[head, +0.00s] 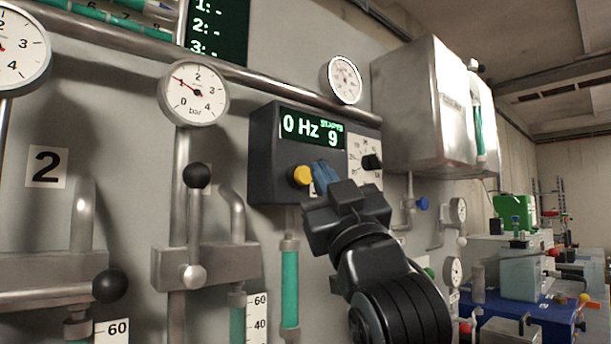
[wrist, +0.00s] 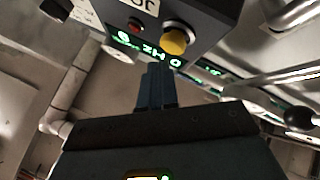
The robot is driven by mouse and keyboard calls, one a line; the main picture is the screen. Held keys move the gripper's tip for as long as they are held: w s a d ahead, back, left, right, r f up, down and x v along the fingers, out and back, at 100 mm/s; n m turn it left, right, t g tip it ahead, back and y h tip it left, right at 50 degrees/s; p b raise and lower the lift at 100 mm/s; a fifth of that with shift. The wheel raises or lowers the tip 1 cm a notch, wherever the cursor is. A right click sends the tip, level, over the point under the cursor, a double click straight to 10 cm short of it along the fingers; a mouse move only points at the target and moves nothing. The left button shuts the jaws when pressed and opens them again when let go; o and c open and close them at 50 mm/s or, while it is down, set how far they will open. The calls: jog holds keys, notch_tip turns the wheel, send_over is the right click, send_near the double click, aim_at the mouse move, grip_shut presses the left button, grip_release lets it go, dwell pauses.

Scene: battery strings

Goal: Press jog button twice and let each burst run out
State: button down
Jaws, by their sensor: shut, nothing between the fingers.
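The dark control box (head: 262,150) is on the wall, and its green display (head: 310,128) reads 0 Hz and starts 9. A yellow push button (head: 301,175) sits below the display. It also shows in the wrist view (wrist: 174,40), near a white label with the letters JO, the rest cut off. My gripper (head: 322,178) is shut and empty, its blue fingers pointing at the box just right of the yellow button. In the wrist view the fingertips (wrist: 156,70) appear just short of the button; I cannot tell the exact gap.
A dial with a black knob (head: 371,162) is right of my gripper. A small red button (wrist: 135,27) is beside the yellow one in the wrist view. A lever with a black ball (head: 197,175) stands out at left. A metal cabinet (head: 420,105) juts out at upper right.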

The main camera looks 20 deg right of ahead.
jog(key=shift+w, duration=0.1)
dwell(0.7)
jog(key=shift+w+a, duration=0.15)
jog(key=shift+w, duration=0.15)
jog(key=shift+w+a, duration=0.2)
jog(key=shift+w, duration=0.35)
dwell(0.9)
jog(key=shift+s, duration=0.1)
jog(key=shift+s+d, duration=0.35)
jog(key=shift+s, duration=0.5)
jog(key=s, duration=0.1)
jog(key=s+d, duration=0.1)
jog(key=s, duration=0.2)
jog(key=shift+s+d+p, duration=0.25)
jog(key=shift+s+p, duration=0.15)
dwell(0.5)
